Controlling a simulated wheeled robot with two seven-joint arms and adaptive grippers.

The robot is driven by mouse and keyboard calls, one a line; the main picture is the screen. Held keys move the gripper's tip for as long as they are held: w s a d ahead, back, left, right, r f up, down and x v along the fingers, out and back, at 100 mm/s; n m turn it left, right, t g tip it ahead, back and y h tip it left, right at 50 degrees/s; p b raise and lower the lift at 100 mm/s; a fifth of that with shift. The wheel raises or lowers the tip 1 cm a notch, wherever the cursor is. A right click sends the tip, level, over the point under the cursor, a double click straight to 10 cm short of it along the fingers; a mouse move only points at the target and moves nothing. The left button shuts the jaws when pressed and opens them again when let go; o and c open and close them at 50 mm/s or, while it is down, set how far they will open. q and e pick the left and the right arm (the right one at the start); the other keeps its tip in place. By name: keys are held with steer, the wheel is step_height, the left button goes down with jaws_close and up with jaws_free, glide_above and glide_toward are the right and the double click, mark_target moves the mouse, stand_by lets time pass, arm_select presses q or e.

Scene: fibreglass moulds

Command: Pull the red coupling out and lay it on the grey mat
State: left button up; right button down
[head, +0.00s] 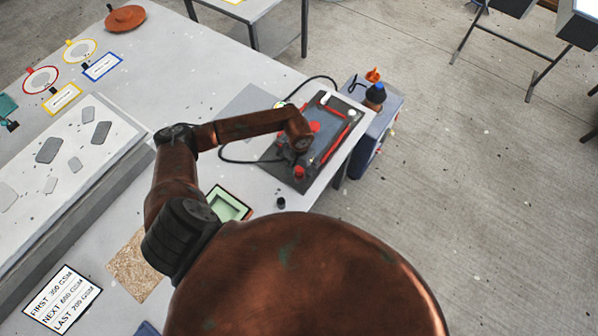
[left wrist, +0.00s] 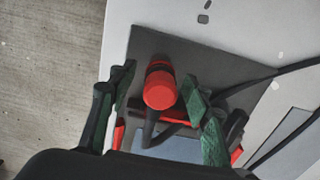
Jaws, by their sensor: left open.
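The red coupling (left wrist: 160,88) shows in the left wrist view as a short red cylinder with a dark band, over a dark plate (left wrist: 190,50). It appears as the small red cap (head: 299,172) at the plate's near corner in the head view. My left gripper (head: 291,157) is just above and beside it, partly hidden by its own arm. Its green-padded fingers stand apart on either side of the coupling, with gaps visible. The grey mat (head: 246,103) lies flat on the table, left of the plate. My right gripper is out of view.
The plate carries a red-edged frame (head: 340,136). A black cable (head: 240,161) loops beside it. A blue box (head: 380,125) with bottles stands past the table edge. A green tray (head: 229,204) and a small black cap (head: 281,202) sit nearer. A mould (head: 65,165) lies left.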

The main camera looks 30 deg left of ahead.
mark_target(299, 169)
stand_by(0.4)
arm_select(q)
steer(key=shift+f+b, duration=0.1)
steer(key=shift+b, duration=0.35)
stand_by(0.6)
steer(key=shift+b, duration=0.45)
jaws_close()
stand_by(0.4)
steer(key=shift+r+p, duration=1.2)
steer(key=shift+r, duration=1.9)
steer(key=shift+f, duration=0.1)
